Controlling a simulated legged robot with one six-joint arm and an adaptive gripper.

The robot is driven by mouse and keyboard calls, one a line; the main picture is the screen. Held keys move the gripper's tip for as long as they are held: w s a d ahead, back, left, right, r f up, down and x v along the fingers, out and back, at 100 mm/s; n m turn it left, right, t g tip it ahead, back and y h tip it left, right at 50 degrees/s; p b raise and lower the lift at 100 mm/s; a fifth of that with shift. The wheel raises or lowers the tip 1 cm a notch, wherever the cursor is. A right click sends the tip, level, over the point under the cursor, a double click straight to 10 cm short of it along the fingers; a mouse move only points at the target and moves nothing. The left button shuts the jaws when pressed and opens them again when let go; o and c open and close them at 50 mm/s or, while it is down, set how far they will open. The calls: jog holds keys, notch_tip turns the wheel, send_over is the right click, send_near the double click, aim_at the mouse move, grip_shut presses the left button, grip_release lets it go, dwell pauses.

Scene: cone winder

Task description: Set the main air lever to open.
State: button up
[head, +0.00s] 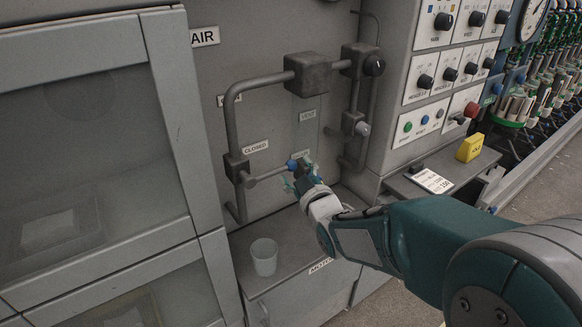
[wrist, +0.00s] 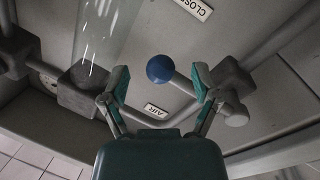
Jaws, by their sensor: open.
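The main air lever (head: 270,174) sticks out to the right from a dark valve block (head: 237,167) on the grey pipe, tilted slightly upward. It ends in a blue ball knob (head: 291,165). A CLOSED label (head: 254,147) is on the panel above the lever; another label by the knob is partly hidden by my gripper. My gripper (head: 301,173) is open at the knob. In the wrist view the blue knob (wrist: 160,69) shows between and slightly beyond the spread fingertips of my gripper (wrist: 162,82). I cannot tell whether a finger touches the lever.
A clear cup (head: 264,257) stands on the ledge below the lever. Pipes and a dark box (head: 307,74) are above. A glass-fronted cabinet door (head: 95,150) is at left. A control panel with knobs (head: 424,82) and a yellow block (head: 469,147) are at right.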

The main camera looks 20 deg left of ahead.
jog(key=shift+w+a, duration=0.25)
jog(key=shift+w, duration=0.4)
jog(key=shift+w+a, duration=0.1)
jog(key=shift+a, duration=0.55)
jog(key=shift+a+f, duration=0.1)
jog(key=shift+a, duration=0.05)
jog(key=shift+c, duration=1.3)
jog(key=shift+d, duration=0.25)
grip_shut()
jog(key=shift+d, duration=0.15)
jog(key=shift+r, duration=0.2)
